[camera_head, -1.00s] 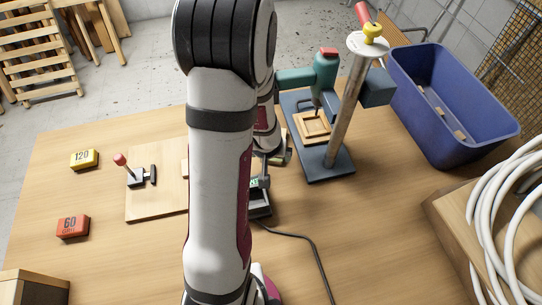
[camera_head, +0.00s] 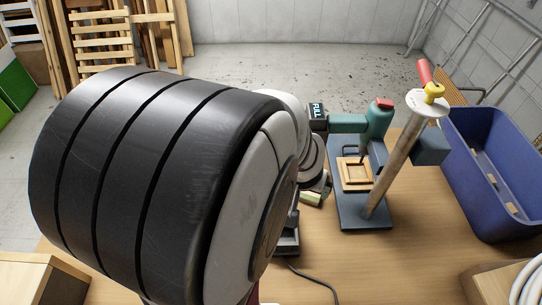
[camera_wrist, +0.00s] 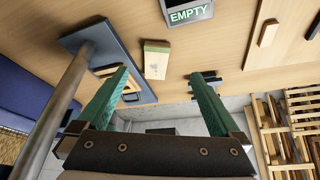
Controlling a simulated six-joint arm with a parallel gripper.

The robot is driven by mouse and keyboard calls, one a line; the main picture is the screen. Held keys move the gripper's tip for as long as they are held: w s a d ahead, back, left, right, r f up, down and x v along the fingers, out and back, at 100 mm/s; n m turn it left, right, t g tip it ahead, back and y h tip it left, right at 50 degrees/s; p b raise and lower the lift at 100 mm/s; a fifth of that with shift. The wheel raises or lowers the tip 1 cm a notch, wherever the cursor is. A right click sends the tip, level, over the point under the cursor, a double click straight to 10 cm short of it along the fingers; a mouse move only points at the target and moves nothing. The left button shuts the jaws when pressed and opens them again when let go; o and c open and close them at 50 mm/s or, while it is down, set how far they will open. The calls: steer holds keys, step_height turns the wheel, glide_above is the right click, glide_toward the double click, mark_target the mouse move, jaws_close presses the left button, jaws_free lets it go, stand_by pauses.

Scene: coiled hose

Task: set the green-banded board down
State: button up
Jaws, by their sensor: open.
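The green-banded board (camera_wrist: 157,60) is a small pale wooden block with a green strip along one end. In the wrist view it lies on the wooden table, beyond the fingertips and roughly between them. In the head view a part of it (camera_head: 312,198) shows beside my arm; the rest is hidden. My gripper (camera_wrist: 160,80) is open, with two teal fingers spread wide and nothing between them. In the head view my arm hides the fingers.
A press (camera_head: 377,129) on a dark base with a wooden frame (camera_head: 356,173) stands right of the board, beside a post (camera_head: 398,165). A blue bin (camera_head: 488,150) is farther right. An EMPTY sign (camera_wrist: 187,15) is near the board; a FULL sign (camera_head: 317,111) stands behind.

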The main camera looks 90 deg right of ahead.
mark_target(308, 198)
steer(key=x, duration=1.6)
steer(key=shift+s, duration=0.3)
steer(key=shift+r, duration=0.15)
steer(key=c, duration=1.5)
